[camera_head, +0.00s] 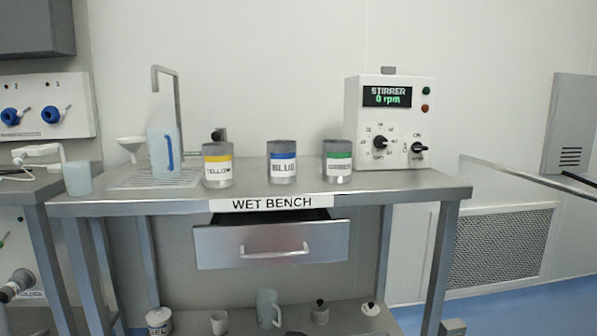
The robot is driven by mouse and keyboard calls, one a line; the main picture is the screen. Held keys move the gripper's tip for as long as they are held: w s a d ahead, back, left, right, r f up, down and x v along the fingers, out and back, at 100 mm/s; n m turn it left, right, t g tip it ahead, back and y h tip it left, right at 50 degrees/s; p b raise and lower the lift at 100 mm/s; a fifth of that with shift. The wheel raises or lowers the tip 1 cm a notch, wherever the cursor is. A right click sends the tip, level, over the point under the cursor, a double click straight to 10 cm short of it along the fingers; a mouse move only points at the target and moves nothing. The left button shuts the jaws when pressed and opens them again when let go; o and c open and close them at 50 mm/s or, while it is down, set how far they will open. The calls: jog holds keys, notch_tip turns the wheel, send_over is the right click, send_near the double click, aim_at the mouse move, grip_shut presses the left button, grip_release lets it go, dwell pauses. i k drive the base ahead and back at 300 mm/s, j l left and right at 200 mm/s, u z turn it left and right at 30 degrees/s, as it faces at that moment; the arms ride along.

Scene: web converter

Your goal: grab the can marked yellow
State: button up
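The can marked yellow (217,172) stands upright on the wet bench top (400,184), left of the middle. It is a grey can with a yellow band and a white label with dark lettering. A can marked with a blue band (282,167) stands to its right, with a gap between them. A can with a green band (337,165) stands farther right. My gripper is not in view.
A blue-tinted jug (163,152) and a tall faucet (168,85) stand left of the yellow can. The stirrer box (390,122) stands at the back right. The drawer (272,243) below is partly open. The bench's front right is clear.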

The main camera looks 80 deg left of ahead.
aim_at(218, 160)
jog(key=u, duration=2.95)
